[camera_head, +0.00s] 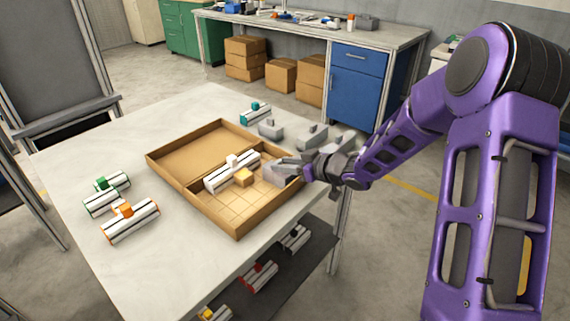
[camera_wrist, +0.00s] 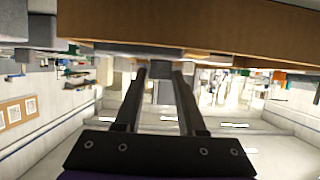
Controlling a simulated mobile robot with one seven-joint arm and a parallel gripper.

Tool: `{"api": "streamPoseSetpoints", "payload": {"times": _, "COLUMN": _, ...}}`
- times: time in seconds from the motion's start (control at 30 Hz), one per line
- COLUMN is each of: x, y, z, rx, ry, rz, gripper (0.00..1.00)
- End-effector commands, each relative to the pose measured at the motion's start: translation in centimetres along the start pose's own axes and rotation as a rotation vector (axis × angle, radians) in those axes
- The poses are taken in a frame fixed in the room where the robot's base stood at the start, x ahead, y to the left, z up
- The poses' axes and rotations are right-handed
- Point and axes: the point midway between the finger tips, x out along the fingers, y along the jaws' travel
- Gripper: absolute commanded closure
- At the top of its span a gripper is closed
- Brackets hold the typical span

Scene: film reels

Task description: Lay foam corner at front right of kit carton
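The open kit carton (camera_head: 196,203) lies on the table. It holds a white-and-black bar-shaped piece (camera_head: 222,178), a small yellow-orange block (camera_head: 243,177) and a lined floor. My gripper (camera_head: 311,172) is at the carton's right-hand corner. Its fingers (camera_wrist: 161,76) close on a grey knob in the wrist view, which looks like part of a grey foam corner (camera_head: 283,173). That foam corner shows at the carton's right wall; whether it touches the carton is unclear. Other grey foam corners (camera_head: 270,129) (camera_head: 312,136) stand on the table behind the carton.
A teal-topped piece (camera_head: 256,112) stands at the back of the table. Green-topped (camera_head: 107,194) and orange-topped (camera_head: 130,220) pieces lie left of the carton. Further pieces (camera_head: 259,276) sit on a lower shelf. The table's near left surface is clear.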

Motion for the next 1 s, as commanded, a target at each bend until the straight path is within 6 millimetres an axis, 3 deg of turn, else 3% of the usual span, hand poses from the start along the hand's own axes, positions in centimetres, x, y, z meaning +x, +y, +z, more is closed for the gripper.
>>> {"api": "streamPoseSetpoints", "payload": {"times": 0.03, "x": 0.0, "y": 0.0, "z": 0.0, "rx": 0.0, "ry": 0.0, "rz": 0.0, "gripper": 0.5}}
{"api": "streamPoseSetpoints", "payload": {"times": 0.13, "x": 0.0, "y": 0.0, "z": 0.0, "rx": 0.0, "ry": 0.0, "rz": 0.0, "gripper": 0.34}}
{"api": "streamPoseSetpoints", "payload": {"times": 0.5, "x": -0.4, "y": 0.0, "z": -0.5, "rx": 0.0, "ry": 0.0, "rz": 0.001, "gripper": 0.34}}
{"api": "streamPoseSetpoints", "payload": {"times": 1.0, "x": -10.1, "y": 0.1, "z": -0.5, "rx": 0.001, "ry": -0.001, "rz": 0.003, "gripper": 0.34}}
